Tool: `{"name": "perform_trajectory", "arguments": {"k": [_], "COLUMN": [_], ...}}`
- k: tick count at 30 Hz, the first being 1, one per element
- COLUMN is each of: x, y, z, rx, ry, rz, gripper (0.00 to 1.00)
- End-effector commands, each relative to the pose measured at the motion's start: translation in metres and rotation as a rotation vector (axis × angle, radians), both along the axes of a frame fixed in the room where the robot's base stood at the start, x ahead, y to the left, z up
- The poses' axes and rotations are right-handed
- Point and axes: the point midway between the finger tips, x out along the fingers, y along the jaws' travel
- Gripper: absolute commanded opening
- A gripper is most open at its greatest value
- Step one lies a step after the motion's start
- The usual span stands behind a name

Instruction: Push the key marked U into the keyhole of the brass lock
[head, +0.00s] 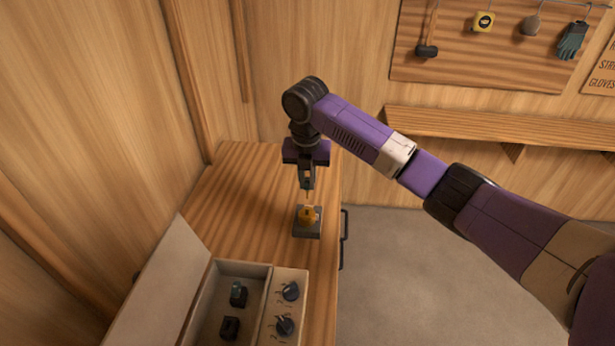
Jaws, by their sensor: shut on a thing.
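The brass lock (307,215) sits on a dark grey block (308,232) on the wooden bench top. My gripper (307,187) points straight down above the lock. Its fingers are shut on a small key (307,197), whose thin brass-coloured tip shows just below them. The key's head is hidden between the fingers, so I cannot read its mark. The tip is very close above the lock. I cannot tell whether it touches the lock or enters the keyhole, which is too small to make out.
An open box (215,285) at the front of the bench holds dark pieces (238,294). Beside it, a pale panel (290,308) carries two dark knobs (290,291). Wooden walls stand left and behind. Bench top around the lock is clear. Tools hang on a board (480,55).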

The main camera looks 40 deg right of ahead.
Motion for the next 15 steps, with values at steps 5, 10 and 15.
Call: {"name": "perform_trajectory", "arguments": {"k": [5, 10, 15], "x": [0.000, 0.000, 0.000], "y": [0.000, 0.000, 0.000], "z": [-0.019, -0.034, -0.045], "rx": [-0.001, 0.000, 0.001], "ry": [0.001, 0.000, 0.000], "rz": [-0.001, -0.001, -0.002], "gripper": [0.00, 0.00, 0.00]}}
